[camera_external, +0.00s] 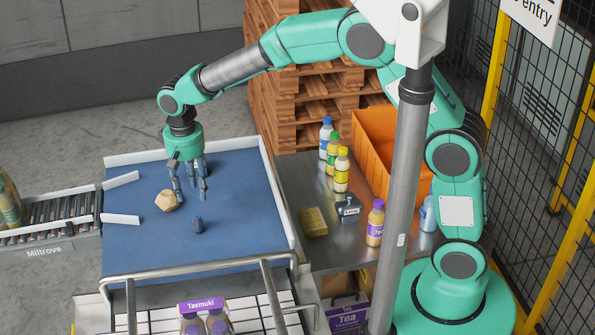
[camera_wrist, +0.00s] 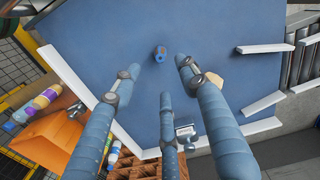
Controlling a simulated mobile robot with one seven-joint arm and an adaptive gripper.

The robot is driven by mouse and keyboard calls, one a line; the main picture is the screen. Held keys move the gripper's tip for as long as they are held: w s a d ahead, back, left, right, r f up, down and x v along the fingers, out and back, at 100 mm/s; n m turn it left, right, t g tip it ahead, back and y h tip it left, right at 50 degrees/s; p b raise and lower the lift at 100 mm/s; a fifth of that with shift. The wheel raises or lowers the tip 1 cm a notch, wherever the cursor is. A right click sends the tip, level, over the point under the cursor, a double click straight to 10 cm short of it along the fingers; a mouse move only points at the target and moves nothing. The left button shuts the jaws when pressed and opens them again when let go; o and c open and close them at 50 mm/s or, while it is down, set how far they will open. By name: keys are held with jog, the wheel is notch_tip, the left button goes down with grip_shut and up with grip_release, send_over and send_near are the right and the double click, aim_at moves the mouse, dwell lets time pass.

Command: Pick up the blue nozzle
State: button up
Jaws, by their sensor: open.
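The blue nozzle (camera_external: 198,225) stands on the blue table surface (camera_external: 245,225), a small dark blue piece with an orange-brown spot. In the wrist view the nozzle (camera_wrist: 160,54) lies ahead of my fingertips, near the middle. My gripper (camera_external: 189,188) is open and empty above the table, behind the nozzle in the external view. Its several grey-blue fingers are spread apart in the wrist view (camera_wrist: 158,88), and none touches the nozzle.
A tan faceted block (camera_external: 167,200) lies left of the nozzle. White rails (camera_external: 121,219) edge the table, with a roller conveyor (camera_external: 48,216) at left. A metal side table (camera_external: 325,240) holds bottles, a yellow sponge (camera_external: 313,222) and an orange crate (camera_external: 376,134).

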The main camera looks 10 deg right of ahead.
aim_at(198, 216)
notch_tip(198, 216, down, 8)
jog(key=shift+f, duration=0.1)
dwell(0.4)
jog(key=shift+d, duration=0.1)
jog(key=shift+w+f+p, duration=0.2)
jog(key=shift+f+p, duration=0.3)
jog(key=shift+f, duration=2.1)
grip_shut()
